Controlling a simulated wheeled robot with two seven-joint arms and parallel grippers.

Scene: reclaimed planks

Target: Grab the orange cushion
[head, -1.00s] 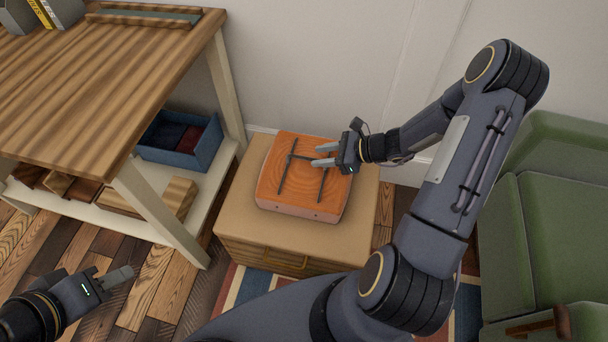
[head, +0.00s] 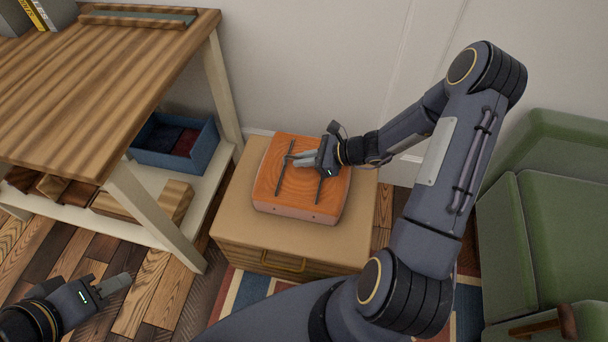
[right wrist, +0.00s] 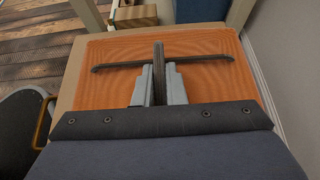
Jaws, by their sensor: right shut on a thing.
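The orange cushion (head: 275,198) is a square, flat block with dark straps across its top. It lies on a tan cabinet in the head view, and its orange top (right wrist: 105,70) fills much of the right wrist view. My right gripper (head: 296,159) is over the cushion's top, its fingers shut on the middle dark strap (right wrist: 158,62). The cushion still rests on the cabinet. My left gripper (head: 120,284) is at the lower left, away from the cushion; its fingers look close together, but their gap cannot be made out.
The tan cabinet (head: 232,222) has a drawer handle (head: 284,262) in front. A wooden table (head: 110,70) with a lower shelf holding a blue bin (head: 170,158) stands left. A green armchair (head: 560,220) stands right. The wall is close behind the cabinet.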

